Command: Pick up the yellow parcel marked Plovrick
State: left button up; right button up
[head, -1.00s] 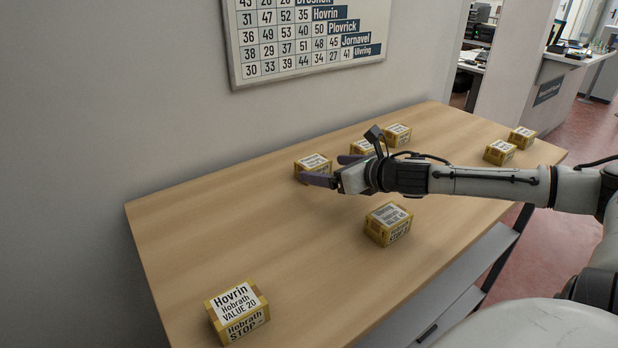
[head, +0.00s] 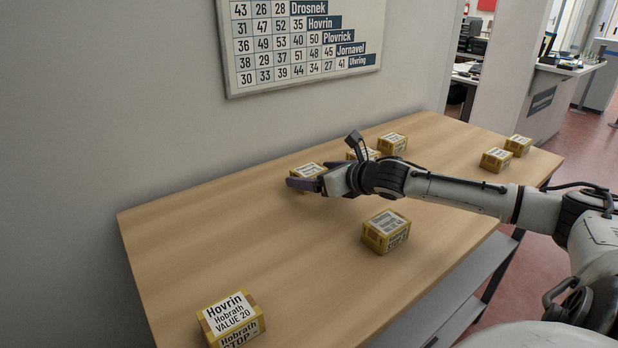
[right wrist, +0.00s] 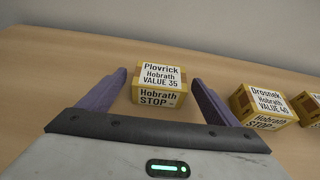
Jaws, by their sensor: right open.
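The yellow parcel marked Plovrick (right wrist: 162,88) stands on the table in the right wrist view, with "Hobrath VALUE 35" on top and "Hobrath STOP" on its front. My right gripper (right wrist: 160,85) is open, with one purple finger towards each side of this parcel; it is not held. In the head view the same parcel (head: 308,168) is partly hidden behind my right gripper (head: 304,182). My left gripper is not in view.
A Drosnek parcel (right wrist: 262,104) stands just right of the Plovrick parcel. A Hovrin parcel (head: 231,318) stands at the table's near left, another parcel (head: 386,232) below my arm. More parcels stand at the far right. The table's (head: 190,240) left part is mostly clear.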

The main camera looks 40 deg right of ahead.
jog(key=shift+x, duration=1.45)
jog(key=shift+r, duration=0.1)
jog(key=c, duration=1.2)
